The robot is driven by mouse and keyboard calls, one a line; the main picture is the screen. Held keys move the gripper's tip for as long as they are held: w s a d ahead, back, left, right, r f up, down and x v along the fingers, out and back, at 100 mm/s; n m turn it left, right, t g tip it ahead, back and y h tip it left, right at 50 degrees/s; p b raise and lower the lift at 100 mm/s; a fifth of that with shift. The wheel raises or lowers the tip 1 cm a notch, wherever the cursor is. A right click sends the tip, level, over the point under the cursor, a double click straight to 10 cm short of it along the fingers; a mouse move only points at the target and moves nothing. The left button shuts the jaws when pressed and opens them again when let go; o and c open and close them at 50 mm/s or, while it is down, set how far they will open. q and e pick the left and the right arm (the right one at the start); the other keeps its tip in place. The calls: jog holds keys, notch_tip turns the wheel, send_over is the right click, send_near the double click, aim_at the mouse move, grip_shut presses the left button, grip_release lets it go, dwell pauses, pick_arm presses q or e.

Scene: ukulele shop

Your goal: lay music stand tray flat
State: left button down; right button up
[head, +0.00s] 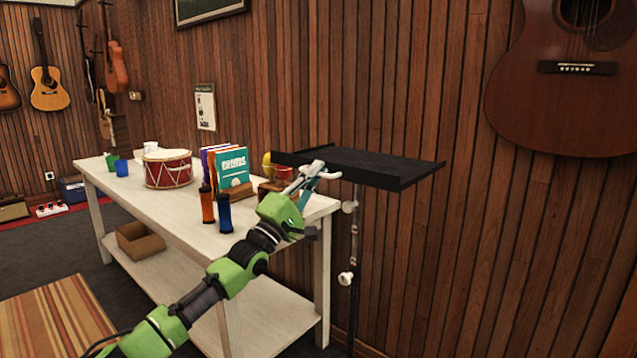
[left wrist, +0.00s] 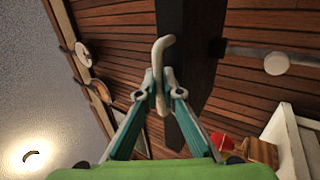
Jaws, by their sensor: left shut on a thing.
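The music stand's black tray (head: 375,165) looks nearly level at the top of its dark post (head: 354,255). White knobs sit on the post, the upper one (head: 349,207) just below the tray. My left gripper (head: 318,173) is at the tray's near left side, its fingers shut on a pale curved handle (left wrist: 163,52). In the left wrist view the tray is a dark slab (left wrist: 190,60) behind the handle. Where the handle joins the stand is hidden. My right gripper is not in view.
A white table (head: 145,190) stands left of the stand, with a red drum (head: 168,169), books (head: 232,166), an orange shaker (head: 207,206) and a blue shaker (head: 224,214) on it. A guitar (head: 560,90) hangs on the wooden wall at right. Floor is open at lower left.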

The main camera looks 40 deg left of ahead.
pick_arm(q)
jog(key=shift+s+a+r, duration=0.1)
jog(key=shift+r, duration=0.25)
jog(key=c, duration=2.5)
grip_release()
jog(key=shift+f, duration=0.1)
jog(key=shift+s+f, duration=0.15)
jog(key=shift+f, duration=0.15)
jog(key=v, duration=1.1)
jog(key=shift+s+r, duration=0.1)
jog(key=shift+s, duration=0.15)
